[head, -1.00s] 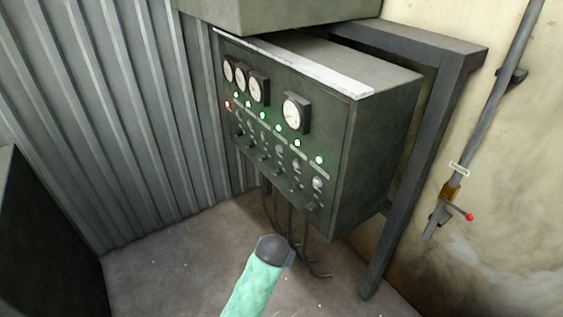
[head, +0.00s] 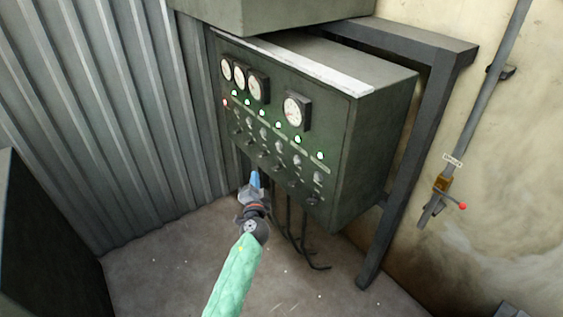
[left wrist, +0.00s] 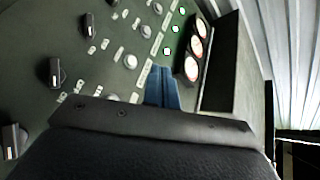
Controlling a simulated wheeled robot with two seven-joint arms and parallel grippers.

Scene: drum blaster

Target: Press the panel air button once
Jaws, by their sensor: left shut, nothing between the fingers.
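The dark green control panel (head: 300,168) carries round gauges, a row of lit lamps, a labelled strip, grey round buttons and dark knobs. The labels are too small to read, so I cannot tell which button is the air one. My left gripper (head: 255,178) is shut and empty, its blue fingers pointing up at the panel's lower left part in the head view. In the left wrist view the shut fingers (left wrist: 162,87) lie over the panel face (left wrist: 105,62), near a pale button (left wrist: 130,62) and the label strip. I cannot tell whether they touch.
A dark metal frame (head: 438,110) stands right of the panel, and a grey box (head: 270,12) sits above it. Cables hang below. A pipe with a red-tipped lever (head: 462,206) is on the right wall. Corrugated metal (head: 95,120) closes the left side.

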